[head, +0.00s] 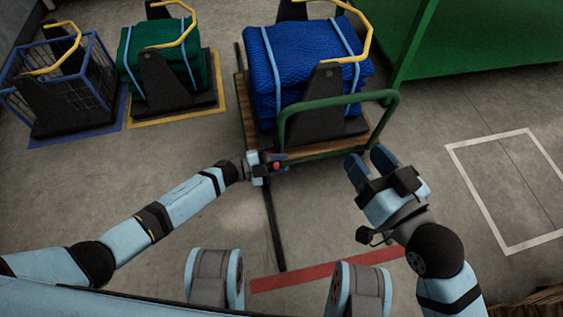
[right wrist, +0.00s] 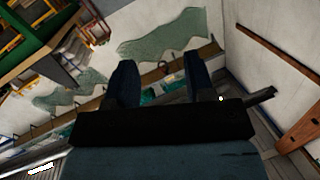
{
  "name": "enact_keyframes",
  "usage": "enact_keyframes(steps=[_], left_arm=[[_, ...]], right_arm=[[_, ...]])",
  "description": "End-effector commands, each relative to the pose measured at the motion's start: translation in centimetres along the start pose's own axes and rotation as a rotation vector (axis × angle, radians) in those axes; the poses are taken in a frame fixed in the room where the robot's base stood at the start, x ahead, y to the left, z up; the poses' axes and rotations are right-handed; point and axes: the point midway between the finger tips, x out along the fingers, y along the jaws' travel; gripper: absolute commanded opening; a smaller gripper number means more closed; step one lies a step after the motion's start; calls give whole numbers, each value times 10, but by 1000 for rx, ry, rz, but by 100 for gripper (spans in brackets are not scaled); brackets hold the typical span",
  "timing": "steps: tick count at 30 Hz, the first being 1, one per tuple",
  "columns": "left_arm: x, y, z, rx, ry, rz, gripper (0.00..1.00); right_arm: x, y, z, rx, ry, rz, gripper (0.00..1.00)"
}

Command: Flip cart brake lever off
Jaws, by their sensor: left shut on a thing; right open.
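The cart (head: 383,112) has a wooden deck and a green tube handle. It carries a folded blue net (head: 300,55). A small red part, which looks like the brake lever (head: 276,166), shows at the cart's near left corner. My left gripper (head: 272,164) is at that corner, shut on the red lever; its fingers hide most of it, so I cannot tell the lever's angle. My right gripper (head: 370,164) is open and empty, right of the cart's near edge and apart from it. Its fingers also show spread in the right wrist view (right wrist: 161,78).
A green net (head: 135,60) stands on a yellow-marked spot, with a blue wire cage (head: 88,85) left of it. A green container (head: 480,45) is at the back right. A white floor rectangle (head: 515,245) and red stripe (head: 325,271) lie on clear floor.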

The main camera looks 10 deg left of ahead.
Motion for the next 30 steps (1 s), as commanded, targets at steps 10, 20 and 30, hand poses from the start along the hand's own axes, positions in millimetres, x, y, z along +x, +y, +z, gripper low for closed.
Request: enact_keyframes(steps=[10, 20, 30], left_arm=[[0, -17, 1, -150, 0, 0, 0], [-1, -19, 2, -179, 0, -1, 0], [-1, -18, 2, -177, 0, 0, 51]], right_arm=[[-2, -4, -30, -5, 97, 9, 49], [-3, -5, -33, -7, 114, 10, 49], [-3, -5, -34, -7, 114, 10, 49]])
